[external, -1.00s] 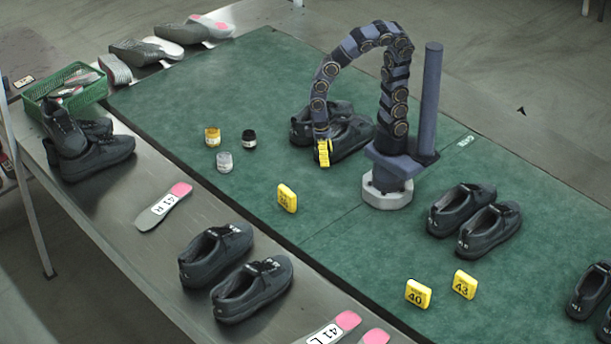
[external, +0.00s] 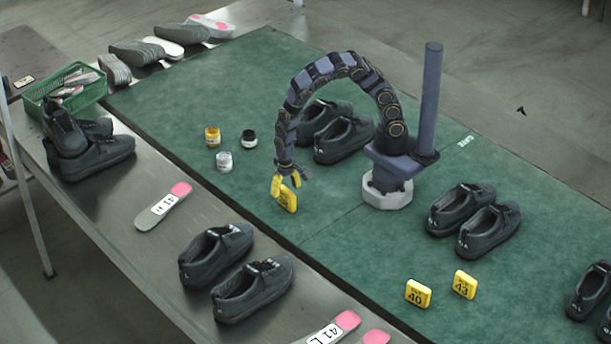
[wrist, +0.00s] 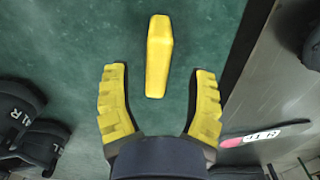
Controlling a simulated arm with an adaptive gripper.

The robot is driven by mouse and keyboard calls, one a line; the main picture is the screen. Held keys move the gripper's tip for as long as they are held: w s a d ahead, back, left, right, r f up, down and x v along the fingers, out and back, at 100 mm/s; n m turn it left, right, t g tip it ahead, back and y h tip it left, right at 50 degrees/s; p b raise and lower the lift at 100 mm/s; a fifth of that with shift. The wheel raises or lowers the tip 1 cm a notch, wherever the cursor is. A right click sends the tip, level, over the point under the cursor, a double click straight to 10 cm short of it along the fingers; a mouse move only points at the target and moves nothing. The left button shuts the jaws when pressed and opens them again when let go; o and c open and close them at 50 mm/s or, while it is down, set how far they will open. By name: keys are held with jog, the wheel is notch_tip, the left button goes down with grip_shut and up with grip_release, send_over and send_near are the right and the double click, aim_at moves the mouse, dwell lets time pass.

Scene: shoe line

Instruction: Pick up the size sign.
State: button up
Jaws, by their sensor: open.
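A small yellow size sign (external: 289,202) stands on the green mat, left of my arm's base in the external view. Its number is hard to read now. My gripper (external: 284,181) is open right above it, with yellow fingers that partly cover it. In the wrist view the sign (wrist: 158,50) is seen from above as a narrow yellow block. It lies between the lines of the two open fingers (wrist: 160,73), mostly beyond their tips, and neither finger appears to touch it. Two more yellow signs, 40 (external: 418,293) and 43 (external: 464,284), stand farther right.
Several small jars (external: 224,161) stand left of the gripper. A pair of dark shoes (external: 343,140) is behind it, another pair (external: 475,220) right of my base. More shoes (external: 252,289) and insoles (external: 164,206) lie on the metal table edge. The mat (external: 345,265) in front is clear.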

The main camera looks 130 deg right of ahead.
aim_at(287, 190)
jog(key=shift+s+f, duration=0.15)
jog(key=shift+f, duration=1.7)
grip_shut()
